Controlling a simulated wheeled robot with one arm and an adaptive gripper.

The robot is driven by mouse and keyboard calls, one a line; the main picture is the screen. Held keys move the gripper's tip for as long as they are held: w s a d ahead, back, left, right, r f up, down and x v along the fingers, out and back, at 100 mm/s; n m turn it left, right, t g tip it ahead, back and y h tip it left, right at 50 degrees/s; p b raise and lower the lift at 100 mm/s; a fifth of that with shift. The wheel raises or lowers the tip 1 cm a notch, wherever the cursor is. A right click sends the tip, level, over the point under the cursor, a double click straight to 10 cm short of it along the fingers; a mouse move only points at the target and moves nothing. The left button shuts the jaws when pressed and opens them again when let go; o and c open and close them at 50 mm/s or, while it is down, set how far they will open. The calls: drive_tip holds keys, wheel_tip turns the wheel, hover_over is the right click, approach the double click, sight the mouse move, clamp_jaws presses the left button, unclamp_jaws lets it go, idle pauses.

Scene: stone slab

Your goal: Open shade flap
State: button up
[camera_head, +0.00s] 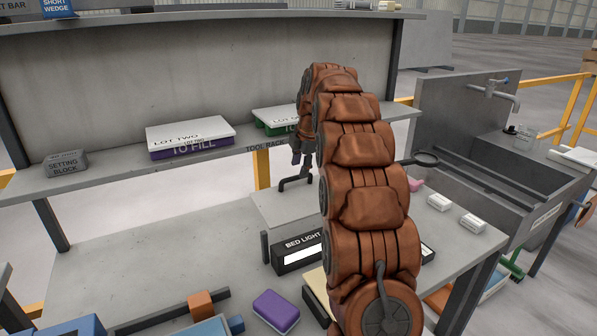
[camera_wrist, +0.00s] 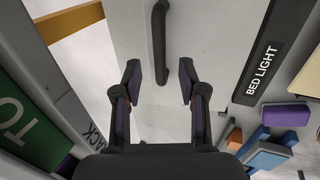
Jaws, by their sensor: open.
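A pale grey flap panel (camera_wrist: 120,30) with a black bar handle (camera_wrist: 158,40) fills the middle of the wrist view. The panel's top also shows in the head view (camera_head: 268,205), above a black "BED LIGHT" label (camera_head: 300,243), which also appears at the right in the wrist view (camera_wrist: 257,62). My gripper (camera_wrist: 160,75) is open and empty, its two fingers on either side of the handle's near end. In the head view my gripper (camera_head: 302,150) is mostly hidden behind my brown arm.
A shelf (camera_head: 105,172) above the bench holds a setting block (camera_head: 66,164) and a purple-and-white "LOT TWO" box (camera_head: 190,137). A purple block (camera_head: 276,311) lies on the bench front.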

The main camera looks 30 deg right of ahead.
sight(298, 179)
drive_tip(key=shift+p+x, duration=0.3)
drive_tip(key=shift+x, duration=1.5)
drive_tip(key=shift+c, duration=0.3)
clamp_jaws()
